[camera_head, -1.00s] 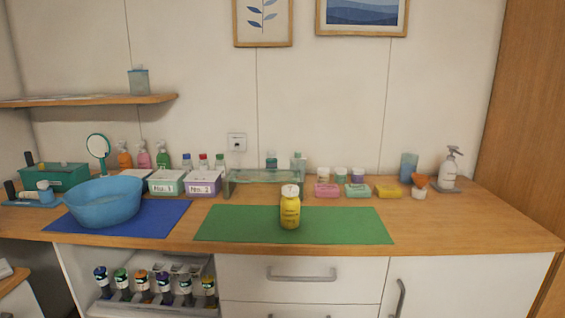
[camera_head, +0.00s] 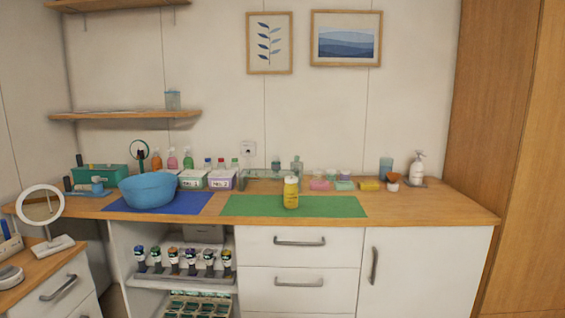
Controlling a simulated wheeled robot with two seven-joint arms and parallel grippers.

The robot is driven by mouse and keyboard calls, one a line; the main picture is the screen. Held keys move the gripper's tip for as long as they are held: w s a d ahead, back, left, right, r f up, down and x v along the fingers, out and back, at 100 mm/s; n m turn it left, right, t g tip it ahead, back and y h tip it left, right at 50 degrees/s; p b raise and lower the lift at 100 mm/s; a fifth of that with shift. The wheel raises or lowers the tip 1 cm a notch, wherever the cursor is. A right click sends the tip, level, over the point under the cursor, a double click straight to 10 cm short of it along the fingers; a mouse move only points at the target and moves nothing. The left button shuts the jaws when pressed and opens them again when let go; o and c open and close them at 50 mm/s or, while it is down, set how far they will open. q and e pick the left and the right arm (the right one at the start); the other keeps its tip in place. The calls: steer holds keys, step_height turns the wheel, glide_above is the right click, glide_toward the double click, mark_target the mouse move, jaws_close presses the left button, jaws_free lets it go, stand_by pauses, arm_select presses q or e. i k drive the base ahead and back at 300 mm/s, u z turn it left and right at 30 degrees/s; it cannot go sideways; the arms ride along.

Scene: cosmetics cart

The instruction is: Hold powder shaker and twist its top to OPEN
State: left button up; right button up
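The powder shaker (camera_head: 291,194) is a yellow bottle with a pale top. It stands upright on the green mat (camera_head: 330,207), near the middle of the wooden counter. Its top looks closed, but it is too small to tell its setting. Neither of my grippers shows in the head view, and nothing touches the shaker.
A blue basin (camera_head: 148,190) stands on a blue mat (camera_head: 193,204) to the left. Boxes, bottles and a glass-like stand (camera_head: 262,185) line the back. A soap pump (camera_head: 417,168) is at the right. The green mat around the shaker is otherwise clear.

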mark_target(290, 179)
steer(key=u, duration=0.8)
steer(key=i, duration=1.85)
steer(key=z, duration=0.7)
